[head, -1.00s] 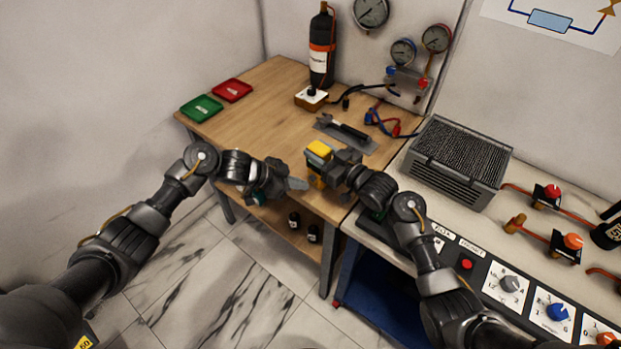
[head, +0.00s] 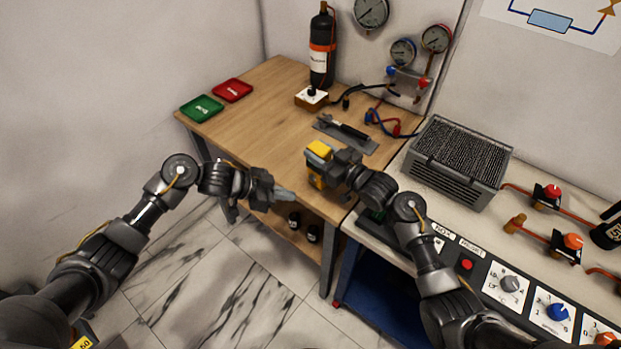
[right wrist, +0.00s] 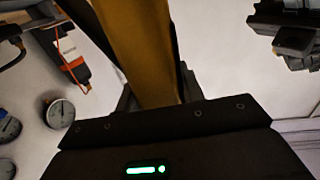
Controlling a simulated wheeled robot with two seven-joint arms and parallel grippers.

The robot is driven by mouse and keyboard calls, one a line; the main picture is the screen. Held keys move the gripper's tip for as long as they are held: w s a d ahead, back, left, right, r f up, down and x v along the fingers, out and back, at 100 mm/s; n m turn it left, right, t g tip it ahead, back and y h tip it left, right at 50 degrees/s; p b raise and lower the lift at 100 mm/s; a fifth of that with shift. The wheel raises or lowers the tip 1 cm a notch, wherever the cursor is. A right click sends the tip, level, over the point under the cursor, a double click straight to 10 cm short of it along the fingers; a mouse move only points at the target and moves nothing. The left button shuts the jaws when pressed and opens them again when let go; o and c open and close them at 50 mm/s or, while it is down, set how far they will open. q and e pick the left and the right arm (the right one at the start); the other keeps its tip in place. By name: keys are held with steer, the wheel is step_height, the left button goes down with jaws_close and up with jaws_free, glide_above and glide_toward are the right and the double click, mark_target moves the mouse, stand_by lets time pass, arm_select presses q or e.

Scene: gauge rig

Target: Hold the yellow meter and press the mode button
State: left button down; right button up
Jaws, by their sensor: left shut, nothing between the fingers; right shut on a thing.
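The yellow meter (head: 318,152) is upright in my right gripper (head: 327,165), at the front edge of the wooden table in the head view. My right gripper is shut on it. In the right wrist view the meter (right wrist: 140,50) is a large yellow-brown shape close to the camera. My left gripper (head: 287,194) is shut and empty, to the lower left of the meter and apart from it. It also appears to show at the upper right of the right wrist view (right wrist: 295,40). The mode button cannot be made out in either view.
The wooden table (head: 262,105) holds a green tray (head: 201,108), a red tray (head: 232,90), a black bottle (head: 321,50) and a tool on a grey mat (head: 345,133). A grey ribbed box (head: 455,165) and control panel (head: 520,300) stand right.

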steer(key=o, duration=1.2)
steer(key=v, duration=1.2)
steer(key=shift+w, duration=0.1)
